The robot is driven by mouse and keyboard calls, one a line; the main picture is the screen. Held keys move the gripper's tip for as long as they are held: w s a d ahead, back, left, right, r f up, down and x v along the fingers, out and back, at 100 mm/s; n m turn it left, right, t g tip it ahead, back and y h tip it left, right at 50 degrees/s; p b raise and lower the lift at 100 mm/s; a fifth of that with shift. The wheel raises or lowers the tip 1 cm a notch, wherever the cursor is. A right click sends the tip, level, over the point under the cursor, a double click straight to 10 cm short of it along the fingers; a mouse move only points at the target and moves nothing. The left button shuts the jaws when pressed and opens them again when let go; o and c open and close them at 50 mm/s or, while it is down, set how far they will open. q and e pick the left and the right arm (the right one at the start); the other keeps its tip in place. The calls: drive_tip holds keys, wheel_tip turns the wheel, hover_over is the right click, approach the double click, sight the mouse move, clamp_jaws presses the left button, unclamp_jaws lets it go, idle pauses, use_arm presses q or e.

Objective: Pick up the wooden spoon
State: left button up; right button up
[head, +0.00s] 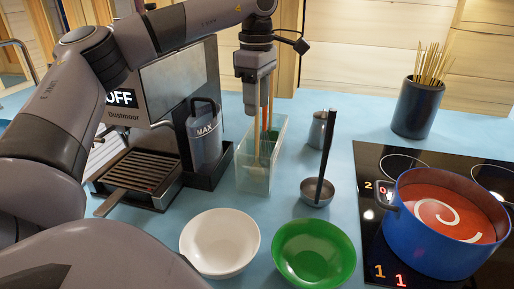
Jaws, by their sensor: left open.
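My left gripper (262,110) points down over a clear rectangular holder (255,182) on the blue counter. Its jaws are open, and its fingertips are around the holder's top. A thin orange-brown handle (257,140), which looks like the wooden spoon, stands upright in the holder just below and between the fingers. I cannot tell whether the fingers touch it. A green item (273,135) also stands in the holder. My right gripper is not in view.
A coffee machine (130,112) stands left of the holder. A metal ladle (315,192) and small metal jug (318,130) are to its right. White (219,243) and green (313,250) bowls are in front. A blue pot (437,240) of red soup sits on the hob; a dark skewer cup (417,108) is behind.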

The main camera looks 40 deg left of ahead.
use_arm(q)
clamp_jaws()
